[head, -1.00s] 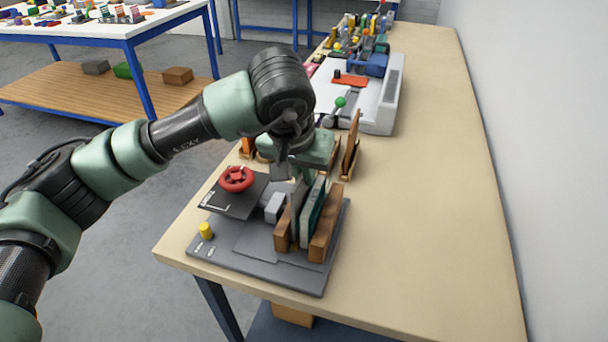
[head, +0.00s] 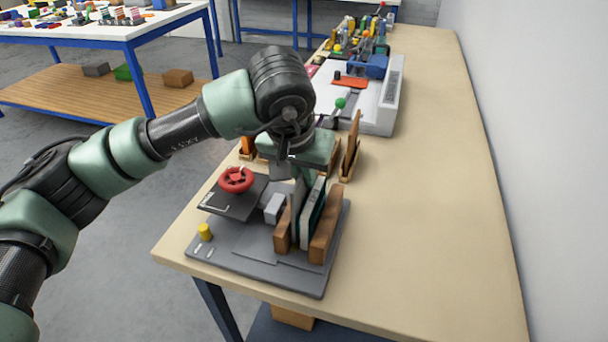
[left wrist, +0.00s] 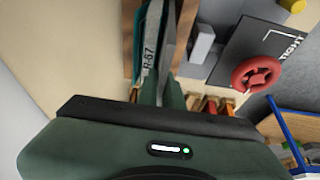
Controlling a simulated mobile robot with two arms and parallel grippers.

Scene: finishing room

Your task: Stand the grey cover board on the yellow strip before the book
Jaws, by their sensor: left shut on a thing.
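The grey cover board (left wrist: 177,38) shows in the left wrist view as a narrow grey edge between my fingers. My left gripper (left wrist: 161,95) is shut on it. In the head view my left gripper (head: 301,180) points down over the fixture, and its fingers hide much of the board. The book (head: 312,214), pale with teal covers and labelled R-67 (left wrist: 150,52), stands upright right beside the board, between two wooden blocks (head: 325,225). The yellow strip is hidden now, so I cannot tell whether the board touches it. My right gripper is not in view.
The grey base plate (head: 230,243) carries a dark panel with a red handwheel (head: 236,179), a grey block (head: 274,208) and a yellow knob (head: 205,232). Wooden holders with boards (head: 351,150) stand behind. The tabletop on the right (head: 420,210) is clear.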

